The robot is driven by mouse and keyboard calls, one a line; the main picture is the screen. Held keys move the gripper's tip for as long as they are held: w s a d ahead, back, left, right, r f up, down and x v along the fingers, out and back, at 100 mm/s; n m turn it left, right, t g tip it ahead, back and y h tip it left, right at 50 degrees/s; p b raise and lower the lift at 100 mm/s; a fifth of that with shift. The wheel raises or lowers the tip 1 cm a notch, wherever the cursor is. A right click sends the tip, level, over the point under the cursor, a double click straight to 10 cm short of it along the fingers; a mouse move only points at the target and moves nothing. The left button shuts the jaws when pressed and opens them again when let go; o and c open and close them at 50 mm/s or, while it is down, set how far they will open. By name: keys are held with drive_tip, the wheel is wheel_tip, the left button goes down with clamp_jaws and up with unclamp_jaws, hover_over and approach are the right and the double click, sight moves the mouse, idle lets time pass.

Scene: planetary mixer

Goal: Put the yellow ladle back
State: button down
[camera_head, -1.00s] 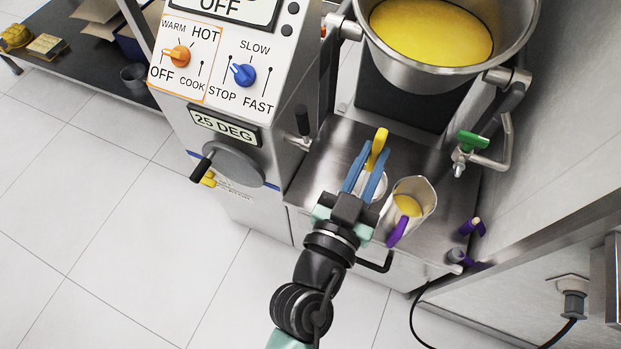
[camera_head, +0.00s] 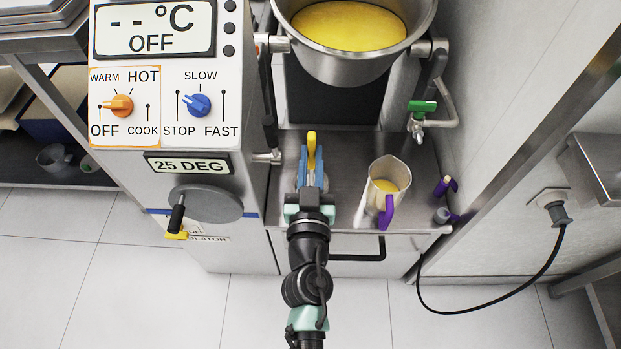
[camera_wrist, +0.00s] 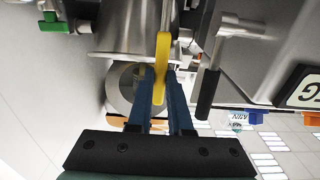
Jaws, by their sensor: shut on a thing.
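My gripper (camera_head: 311,168) is shut on the yellow ladle (camera_head: 312,148) and holds it above the steel shelf of the mixer. Its blue fingers point away from me, and the ladle's yellow end sticks out past them. In the wrist view the yellow ladle (camera_wrist: 161,68) stands between the fingers of my gripper (camera_wrist: 161,98). The rest of the ladle is hidden by my gripper in the head view. The large steel mixer bowl (camera_head: 350,66) with yellow contents is above and beyond my gripper.
A green-handled tap (camera_head: 422,108) and small purple-handled items (camera_head: 446,186) are farther right. The control panel (camera_head: 150,108) rises at the left. A black cable (camera_head: 500,300) crosses the floor.

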drive_tip(key=shift+f+b, duration=1.7)
drive_tip(key=shift+f, duration=0.2)
drive_tip(key=shift+f, duration=0.2)
drive_tip(key=c, duration=0.8)
unclamp_jaws()
drive_tip(key=shift+c, duration=0.2)
drive_tip(key=shift+r, duration=0.15)
drive_tip(key=shift+r, duration=0.15)
drive_tip(key=b, duration=0.4)
approach(311, 166)
drive_tip(key=shift+s, duration=1.65)
